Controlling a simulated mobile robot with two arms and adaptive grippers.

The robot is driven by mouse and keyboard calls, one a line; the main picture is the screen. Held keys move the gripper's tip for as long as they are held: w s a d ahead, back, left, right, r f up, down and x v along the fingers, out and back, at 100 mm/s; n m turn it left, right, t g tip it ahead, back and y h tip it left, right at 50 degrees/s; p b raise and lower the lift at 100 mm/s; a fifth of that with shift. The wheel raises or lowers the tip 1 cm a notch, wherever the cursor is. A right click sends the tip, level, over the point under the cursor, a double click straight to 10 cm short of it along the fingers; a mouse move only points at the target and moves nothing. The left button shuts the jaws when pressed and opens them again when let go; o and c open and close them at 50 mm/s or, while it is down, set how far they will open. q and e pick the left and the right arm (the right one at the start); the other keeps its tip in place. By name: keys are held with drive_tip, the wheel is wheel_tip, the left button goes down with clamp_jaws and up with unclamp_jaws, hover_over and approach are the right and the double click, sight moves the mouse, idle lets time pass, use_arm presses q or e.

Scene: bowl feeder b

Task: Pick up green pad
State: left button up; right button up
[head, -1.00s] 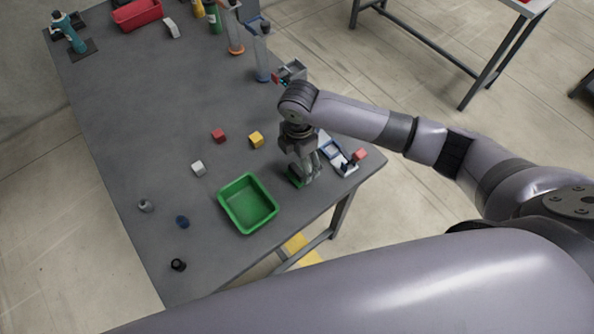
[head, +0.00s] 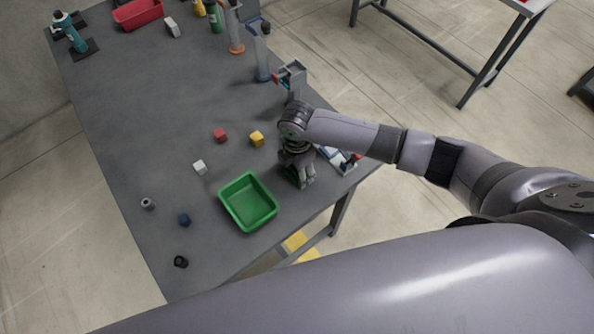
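The green pad is not visible in the head view now; my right gripper (head: 301,184) covers the spot where a small green thing showed earlier. This gripper points down, close to the grey table (head: 160,105), just right of the green tray. Its fingertips are low and partly hidden by its own body, so I cannot tell whether it is open or shut, or whether it touches the pad. My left gripper is not in view.
The green tray (head: 236,207) stands left of my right gripper. A red cube (head: 220,135), a yellow cube (head: 257,138) and a white cube (head: 199,167) lie beyond it. A blue-and-white fixture (head: 338,160) is close on the right. The table's middle is clear.

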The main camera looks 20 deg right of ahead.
drive_tip(key=c, duration=0.6)
wheel_tip(320, 180, up, 20)
drive_tip(key=shift+r+b, duration=0.1)
drive_tip(key=shift+b, duration=1.1)
